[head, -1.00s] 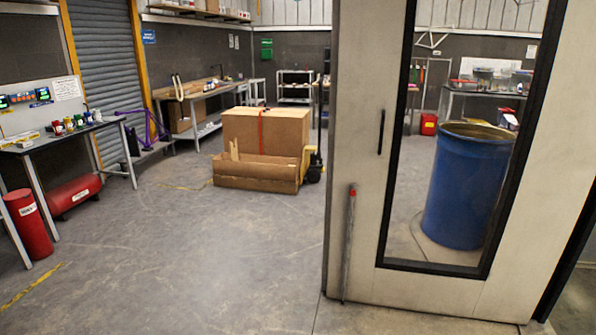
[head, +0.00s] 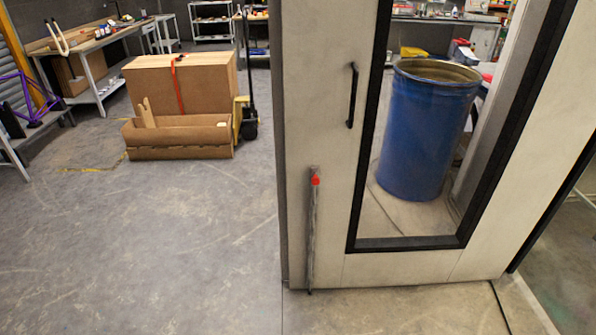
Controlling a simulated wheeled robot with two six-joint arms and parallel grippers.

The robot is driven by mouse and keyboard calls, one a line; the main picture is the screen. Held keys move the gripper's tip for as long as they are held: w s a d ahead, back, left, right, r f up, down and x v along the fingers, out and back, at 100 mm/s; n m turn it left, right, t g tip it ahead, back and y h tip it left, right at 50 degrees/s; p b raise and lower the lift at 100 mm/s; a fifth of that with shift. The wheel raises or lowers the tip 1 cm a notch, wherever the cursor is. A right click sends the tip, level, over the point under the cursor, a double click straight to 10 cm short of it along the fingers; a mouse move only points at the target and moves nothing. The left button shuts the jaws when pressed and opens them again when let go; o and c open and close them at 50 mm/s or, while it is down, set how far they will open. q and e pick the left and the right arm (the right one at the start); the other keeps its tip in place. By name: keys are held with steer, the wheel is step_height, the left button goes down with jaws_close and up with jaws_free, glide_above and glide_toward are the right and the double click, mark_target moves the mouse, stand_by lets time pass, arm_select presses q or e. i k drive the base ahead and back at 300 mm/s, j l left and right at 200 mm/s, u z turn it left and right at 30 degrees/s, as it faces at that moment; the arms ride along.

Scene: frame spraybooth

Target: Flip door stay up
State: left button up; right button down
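The door stay (head: 313,235) is a thin grey rod with a red spot (head: 316,181) near its top. It stands upright against the lower left part of the pale spray booth door (head: 325,110), its lower end at the floor. The door has a black vertical handle (head: 352,95) and a tall black-framed window (head: 364,170). Neither of my grippers is in the head view.
A blue drum (head: 425,130) shows through the door's window. A large cardboard box (head: 205,88) and a low open carton (head: 180,137) sit at the back left by a pallet jack (head: 247,95). The floor (head: 150,240) left of the door is clear.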

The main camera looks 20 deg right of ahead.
mark_target(315, 181)
steer(key=i, duration=1.45)
